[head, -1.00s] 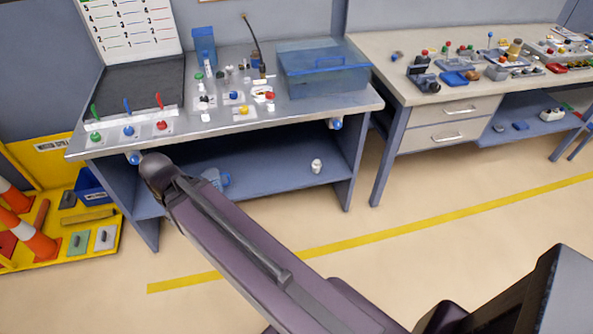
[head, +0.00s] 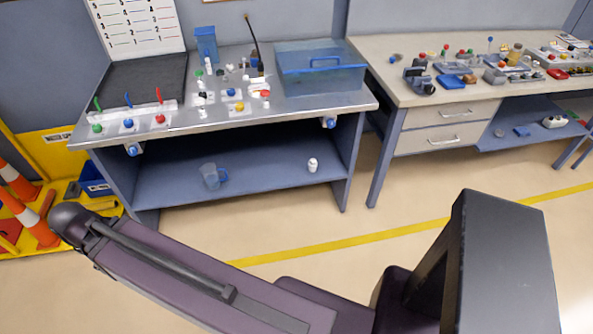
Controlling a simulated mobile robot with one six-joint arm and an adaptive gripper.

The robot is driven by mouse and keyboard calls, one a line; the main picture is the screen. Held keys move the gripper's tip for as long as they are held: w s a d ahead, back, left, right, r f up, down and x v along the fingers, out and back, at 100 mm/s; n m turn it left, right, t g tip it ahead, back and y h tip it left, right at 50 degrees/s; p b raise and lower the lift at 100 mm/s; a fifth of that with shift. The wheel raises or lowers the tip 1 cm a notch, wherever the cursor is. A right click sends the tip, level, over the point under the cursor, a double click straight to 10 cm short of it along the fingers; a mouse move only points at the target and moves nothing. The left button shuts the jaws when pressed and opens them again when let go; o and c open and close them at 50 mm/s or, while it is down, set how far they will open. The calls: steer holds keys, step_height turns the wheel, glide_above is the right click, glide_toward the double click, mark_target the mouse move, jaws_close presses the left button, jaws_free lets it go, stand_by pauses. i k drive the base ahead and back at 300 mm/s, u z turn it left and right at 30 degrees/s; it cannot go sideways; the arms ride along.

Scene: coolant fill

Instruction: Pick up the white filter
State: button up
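A small white cylindrical piece (head: 312,165), which looks like the white filter, stands on the lower shelf of the left workbench, right of the middle. It is small in the picture, so its details cannot be made out. A clear blue-tinted jug (head: 212,176) stands on the same shelf to its left. My arm crosses the lower part of the head view, well in front of the bench. My gripper does not show, so whether it is open or holds something cannot be seen.
The left bench top (head: 270,117) carries levers, small fittings and a blue transparent bin (head: 322,70). A second bench (head: 405,95) with drawers stands to the right. Orange cones (head: 17,181) are at the far left. The floor before the benches is clear, with a yellow line (head: 350,243).

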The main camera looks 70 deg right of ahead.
mark_target(313, 164)
steer(key=u, duration=0.15)
steer(key=k, duration=1.05)
steer(key=z, duration=2.05)
steer(key=i, duration=0.6)
steer(key=u, duration=0.1)
